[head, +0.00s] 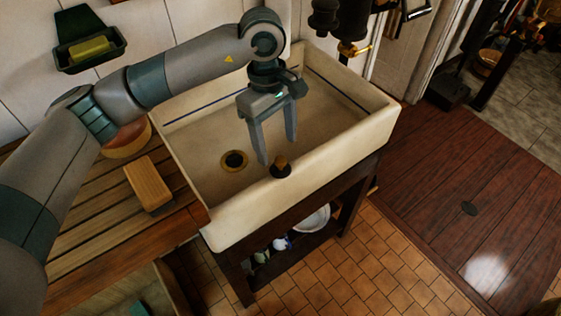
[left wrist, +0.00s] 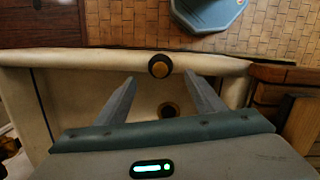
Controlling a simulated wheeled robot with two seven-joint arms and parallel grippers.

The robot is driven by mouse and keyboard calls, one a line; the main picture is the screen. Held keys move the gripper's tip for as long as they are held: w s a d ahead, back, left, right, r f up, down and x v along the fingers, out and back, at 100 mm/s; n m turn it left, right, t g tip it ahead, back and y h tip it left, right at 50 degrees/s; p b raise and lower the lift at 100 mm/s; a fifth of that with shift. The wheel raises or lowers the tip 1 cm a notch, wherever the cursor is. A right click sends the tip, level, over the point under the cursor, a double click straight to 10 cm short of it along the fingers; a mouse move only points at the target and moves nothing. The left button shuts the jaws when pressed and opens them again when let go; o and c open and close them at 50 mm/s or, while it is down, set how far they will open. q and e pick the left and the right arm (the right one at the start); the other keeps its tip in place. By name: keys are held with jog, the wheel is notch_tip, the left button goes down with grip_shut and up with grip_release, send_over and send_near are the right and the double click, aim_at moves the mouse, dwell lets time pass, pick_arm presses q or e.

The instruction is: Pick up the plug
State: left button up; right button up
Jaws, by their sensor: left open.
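The plug (head: 281,167), dark with a brass-brown top, sits on the front rim of the cream sink (head: 330,148). In the left wrist view the plug (left wrist: 159,66) shows as a dark ring with a brown centre, just beyond the fingertips and between their lines. My left gripper (head: 278,151) is open and empty, pointing down over the sink near the plug. Its two fingers also show in the left wrist view (left wrist: 159,78). I cannot tell the exact gap between fingertips and plug. My right gripper is in neither view.
The brass-rimmed drain (head: 234,161) is in the basin floor. A wooden brush or block (head: 148,183) and a round wooden item (head: 126,138) lie on the slatted board left of the sink. A soap dish (head: 90,50) hangs on the wall. A tap (head: 350,20) stands behind.

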aim_at(280, 159)
pick_arm(q)
jog(key=shift+f, duration=0.45)
jog(key=p, duration=0.1)
jog(key=f, duration=0.1)
jog(key=f+p, duration=0.1)
jog(key=shift+s+d+p, duration=0.3)
jog(key=shift+s+p, duration=0.05)
notch_tip(280, 159, down, 2)
jog(key=shift+s+d+p, duration=0.1)
jog(key=shift+s+p, duration=0.05)
jog(key=shift+p, duration=0.4)
jog(key=shift+f, duration=0.55)
jog(key=c, duration=1.1)
